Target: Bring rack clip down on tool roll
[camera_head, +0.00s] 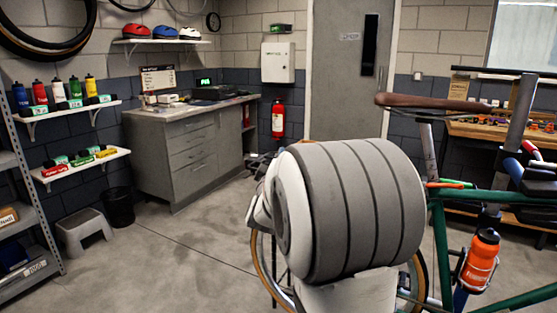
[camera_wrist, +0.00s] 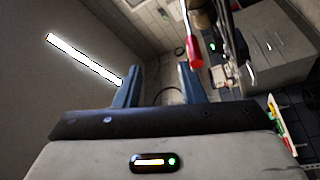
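My gripper (camera_wrist: 159,68) shows in the wrist view with its two blue-grey fingers apart and nothing visible between them. It points into open room and touches nothing that I can see. In the head view my large grey arm link fills the middle and hides the gripper and much of the bike behind it. I cannot make out the rack clip or the tool roll in either view. The bike's green frame (camera_head: 439,245) and brown saddle (camera_head: 432,102) show to the right of the arm.
An orange bottle (camera_head: 481,259) sits on the bike frame. A workbench (camera_head: 495,131) with small tools stands at the back right. A grey cabinet (camera_head: 190,152) stands at the back left, beside a step stool (camera_head: 83,228) and a black bin (camera_head: 118,207). The floor at left centre is clear.

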